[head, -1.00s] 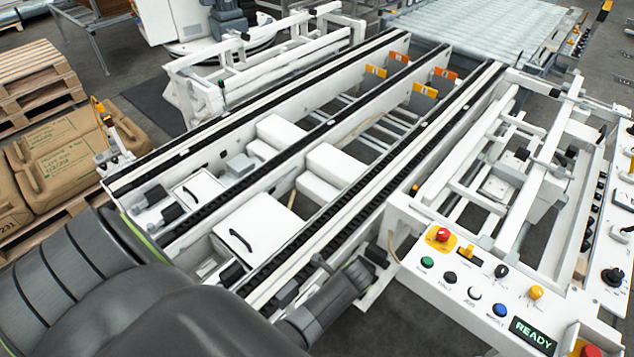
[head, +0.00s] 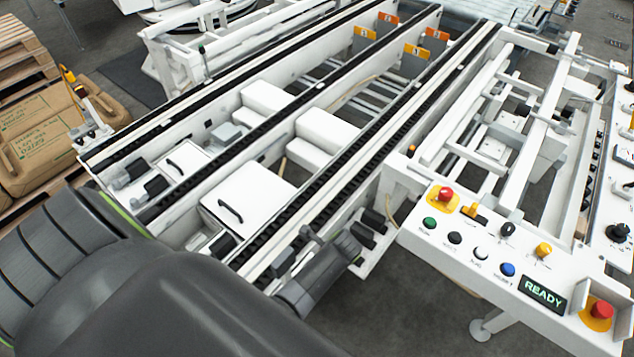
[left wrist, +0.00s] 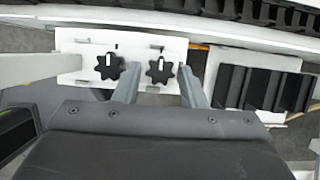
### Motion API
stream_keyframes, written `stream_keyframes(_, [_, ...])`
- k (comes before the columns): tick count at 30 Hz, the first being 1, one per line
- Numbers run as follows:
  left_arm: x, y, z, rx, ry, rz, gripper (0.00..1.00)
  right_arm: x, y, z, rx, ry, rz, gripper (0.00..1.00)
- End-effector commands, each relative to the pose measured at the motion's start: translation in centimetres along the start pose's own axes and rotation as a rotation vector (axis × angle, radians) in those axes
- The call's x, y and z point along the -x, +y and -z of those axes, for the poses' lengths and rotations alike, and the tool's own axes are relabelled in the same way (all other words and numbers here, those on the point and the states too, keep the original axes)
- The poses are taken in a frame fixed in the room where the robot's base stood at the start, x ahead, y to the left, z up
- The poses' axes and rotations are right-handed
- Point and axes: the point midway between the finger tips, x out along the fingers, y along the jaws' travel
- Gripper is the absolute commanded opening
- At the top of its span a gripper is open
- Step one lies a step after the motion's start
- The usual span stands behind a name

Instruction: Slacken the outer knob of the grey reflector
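In the left wrist view, two black star-shaped knobs, a left one (left wrist: 109,66) and a right one (left wrist: 159,70), sit side by side on a white slotted plate (left wrist: 82,42). Each has a white mark pointing up in the picture. My left gripper (left wrist: 160,77) is open. Its two fingers stand on either side of the right knob with gaps, not closed on it. I cannot make out the grey reflector or tell which knob is outer. In the head view my left arm hides the knobs. My right gripper is not in view.
A black ribbed part (left wrist: 265,88) lies right of the plate, and a conveyor rail (left wrist: 255,12) runs beyond it. In the head view, conveyor rails (head: 340,180) stand in front, with a control panel (head: 455,262) to the right showing a READY display (head: 543,293).

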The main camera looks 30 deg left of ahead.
Motion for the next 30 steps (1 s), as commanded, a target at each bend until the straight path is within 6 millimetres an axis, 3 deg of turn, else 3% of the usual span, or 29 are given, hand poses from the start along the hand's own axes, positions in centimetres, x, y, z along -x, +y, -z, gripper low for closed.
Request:
stream_keyframes(2, [0.0, 0.0, 0.0, 0.000, 0.000, 0.000, 0.37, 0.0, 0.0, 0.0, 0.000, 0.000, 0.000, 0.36])
stream_keyframes(9, [0.0, 0.0, 0.0, 0.000, 0.000, 0.000, 0.06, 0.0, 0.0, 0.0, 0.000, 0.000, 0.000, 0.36])
stream_keyframes(20, [0.1, 0.0, -0.1, 0.054, 0.000, -0.025, 0.05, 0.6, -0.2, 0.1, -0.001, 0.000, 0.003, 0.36])
stream_keyframes(30, [0.2, -0.3, -0.2, 0.283, -0.003, -0.121, 0.05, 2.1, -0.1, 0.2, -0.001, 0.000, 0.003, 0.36])
